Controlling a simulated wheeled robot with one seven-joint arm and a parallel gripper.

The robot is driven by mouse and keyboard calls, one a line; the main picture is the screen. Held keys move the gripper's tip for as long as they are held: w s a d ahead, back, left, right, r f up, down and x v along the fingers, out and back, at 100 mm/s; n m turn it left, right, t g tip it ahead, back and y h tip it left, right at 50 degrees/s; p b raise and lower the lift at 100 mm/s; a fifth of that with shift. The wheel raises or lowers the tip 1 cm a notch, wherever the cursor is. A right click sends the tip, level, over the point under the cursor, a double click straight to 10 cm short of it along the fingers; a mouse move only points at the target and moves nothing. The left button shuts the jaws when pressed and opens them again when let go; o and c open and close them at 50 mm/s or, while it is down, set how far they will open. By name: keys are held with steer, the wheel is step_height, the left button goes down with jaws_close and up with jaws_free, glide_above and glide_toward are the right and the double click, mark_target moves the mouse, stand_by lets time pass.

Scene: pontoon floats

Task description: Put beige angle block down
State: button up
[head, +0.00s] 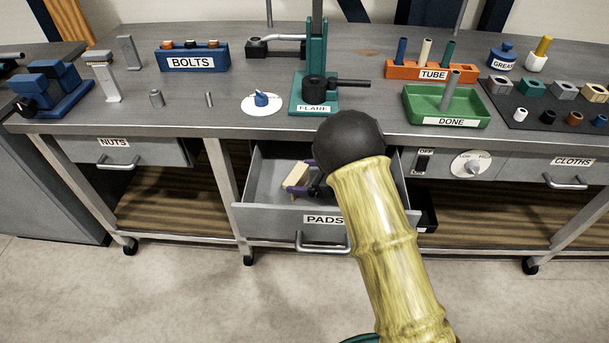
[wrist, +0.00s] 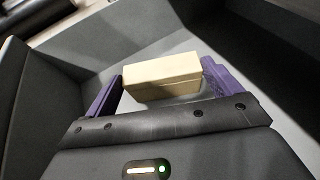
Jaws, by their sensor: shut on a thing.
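The beige angle block (wrist: 162,78) is between the two purple fingers of my gripper (wrist: 160,85) in the wrist view. My gripper is shut on it. In the head view the beige block (head: 296,176) shows inside the open PADS drawer (head: 258,190), with my gripper (head: 302,178) at its side. The drawer's grey walls surround the block in the wrist view. I cannot tell whether the block touches the drawer floor. My own arm hides the right part of the drawer in the head view.
The workbench top (head: 350,125) overhangs the drawer's back. The drawer's front panel (head: 280,222) and handle (head: 322,243) stand nearest me. A green DONE tray (head: 480,120) and a green FLARE press (head: 316,65) are on the bench above. The drawer's left part looks empty.

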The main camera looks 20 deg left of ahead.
steer(key=shift+s+r, duration=0.1)
steer(key=shift+s, duration=0.05)
steer(key=o, duration=0.7)
steer(key=v, duration=1.2)
